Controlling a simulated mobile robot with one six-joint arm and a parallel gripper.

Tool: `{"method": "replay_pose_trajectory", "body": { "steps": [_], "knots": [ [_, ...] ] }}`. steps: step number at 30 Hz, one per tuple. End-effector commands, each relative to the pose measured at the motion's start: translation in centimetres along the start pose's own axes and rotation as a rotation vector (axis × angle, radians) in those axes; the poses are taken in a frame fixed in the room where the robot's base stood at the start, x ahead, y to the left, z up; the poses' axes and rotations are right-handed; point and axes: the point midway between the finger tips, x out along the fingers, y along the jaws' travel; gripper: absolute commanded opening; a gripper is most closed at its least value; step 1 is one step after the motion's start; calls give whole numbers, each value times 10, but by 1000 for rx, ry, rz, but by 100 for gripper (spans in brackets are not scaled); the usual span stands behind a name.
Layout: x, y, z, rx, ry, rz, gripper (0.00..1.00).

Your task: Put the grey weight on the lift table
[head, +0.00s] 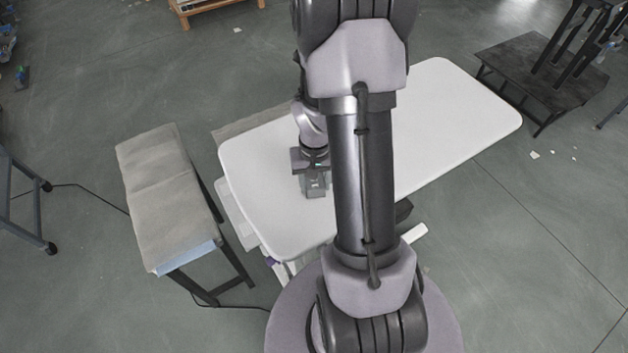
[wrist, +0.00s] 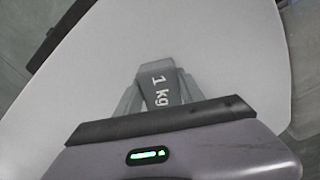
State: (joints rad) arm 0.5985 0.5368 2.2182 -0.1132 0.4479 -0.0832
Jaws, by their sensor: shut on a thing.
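The grey weight, marked "1 kg", shows in the wrist view (wrist: 160,84) between my gripper's two fingers. My gripper (wrist: 152,98) is shut on it. In the head view my gripper (head: 316,178) is over the left part of the white lift table (head: 440,110), and the weight (head: 317,190) shows as a small grey block there. I cannot tell whether the weight touches the tabletop or is held just above it. My arm hides the middle of the table.
A grey padded bench (head: 160,185) stands left of the table. A dark low platform (head: 530,75) with dark legs on it is at the upper right. A wooden pallet-like stand (head: 215,8) is at the top. The table's right part is clear.

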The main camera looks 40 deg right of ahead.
Motion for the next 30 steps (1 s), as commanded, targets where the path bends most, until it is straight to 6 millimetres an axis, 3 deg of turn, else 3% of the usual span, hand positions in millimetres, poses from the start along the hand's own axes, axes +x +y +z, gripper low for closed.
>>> {"method": "replay_pose_trajectory", "body": {
  "steps": [3, 4, 7, 17, 20, 27, 30],
  "knots": [
    [3, 0, 0, 0, 1, 0, 0],
    [4, 0, 0, 0, 0, 0, 47],
    [3, 0, 0, 0, 0, 0, 67],
    [-1, 0, 0, 0, 0, 0, 67],
    [-21, 0, -1, -1, 4, 0, 67],
    [-91, 0, -1, 0, 5, 0, 67],
    [-110, 0, -1, -1, 4, 0, 67]
  ]
}}
